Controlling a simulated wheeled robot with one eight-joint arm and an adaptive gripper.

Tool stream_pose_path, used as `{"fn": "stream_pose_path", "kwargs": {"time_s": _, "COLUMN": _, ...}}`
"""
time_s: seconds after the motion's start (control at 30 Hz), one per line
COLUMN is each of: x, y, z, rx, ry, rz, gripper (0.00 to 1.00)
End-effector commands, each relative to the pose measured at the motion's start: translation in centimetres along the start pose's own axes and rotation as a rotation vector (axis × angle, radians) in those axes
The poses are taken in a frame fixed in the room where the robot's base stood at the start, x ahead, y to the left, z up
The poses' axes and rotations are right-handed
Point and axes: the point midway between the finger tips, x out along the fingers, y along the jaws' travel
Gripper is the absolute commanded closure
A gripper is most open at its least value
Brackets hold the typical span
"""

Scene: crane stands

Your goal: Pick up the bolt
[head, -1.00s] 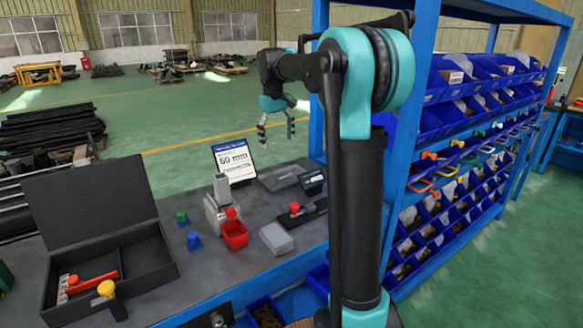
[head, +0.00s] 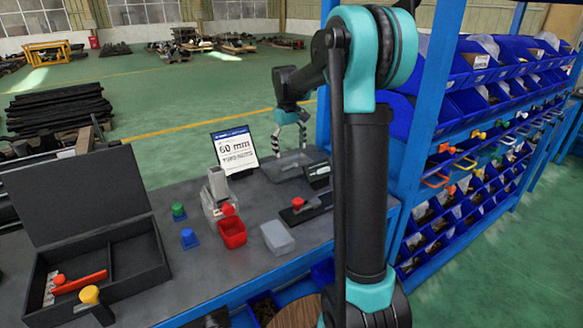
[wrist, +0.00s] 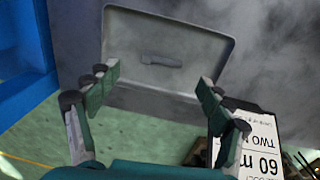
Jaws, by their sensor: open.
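A small grey bolt (wrist: 162,60) lies in a shallow grey tray (wrist: 165,104) in the wrist view. In the head view the tray (head: 278,176) sits on the bench beside the sign; the bolt cannot be made out there. My gripper (head: 290,141) hangs over the tray with its fingers pointing down. In the wrist view my gripper (wrist: 158,82) is open and empty, its two fingers spread apart. The bolt lies beyond the fingertips, between their lines and apart from both.
A "60 mm" sign (head: 235,151) stands left of the tray. A small black device (head: 318,172) is on its right. A blue rack post (head: 408,160) rises close to my arm. Red (head: 232,232) and grey (head: 277,238) boxes stand in front.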

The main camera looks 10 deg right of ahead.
Motion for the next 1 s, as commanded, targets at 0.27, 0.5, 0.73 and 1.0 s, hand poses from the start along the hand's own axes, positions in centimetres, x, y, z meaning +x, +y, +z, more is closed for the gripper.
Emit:
{"fn": "stream_pose_path", "kwargs": {"time_s": 0.27, "x": 2.0, "y": -0.1, "z": 0.0, "rx": 0.000, "ry": 0.000, "rz": 0.000, "gripper": 0.20}}
{"fn": "stream_pose_path", "kwargs": {"time_s": 0.5, "x": 5.3, "y": -0.4, "z": 0.1, "rx": 0.000, "ry": 0.000, "rz": 0.000, "gripper": 0.20}}
{"fn": "stream_pose_path", "kwargs": {"time_s": 0.73, "x": 6.2, "y": -0.4, "z": 0.1, "rx": 0.000, "ry": 0.000, "rz": 0.000, "gripper": 0.20}}
{"fn": "stream_pose_path", "kwargs": {"time_s": 1.0, "x": 6.2, "y": -0.4, "z": 0.1, "rx": 0.000, "ry": 0.000, "rz": 0.000, "gripper": 0.38}}
